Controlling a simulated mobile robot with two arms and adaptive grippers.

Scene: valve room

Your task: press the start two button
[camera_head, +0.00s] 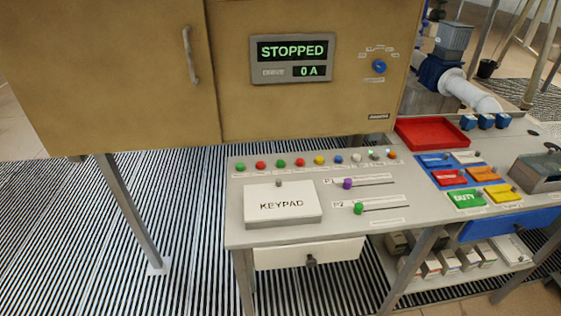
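A row of coloured buttons runs along the back of the light grey console (240,225). From the left they are a green button (240,167), a red button (260,165), a second green button (281,163), a second red button (300,162), a yellow button (319,160) and a blue button (339,159). The small labels by the buttons are too small to read, so I cannot confirm which is start two. Above the console, a display (292,58) reads STOPPED and 0 A. Neither of my grippers is in view.
A KEYPAD box (283,205) and two sliders, purple (347,184) and green (358,208), sit in front of the buttons. The brown cabinet (120,70) overhangs behind. A red tray (432,132) and coloured labelled blocks lie right. Striped floor at left is clear apart from a cabinet leg.

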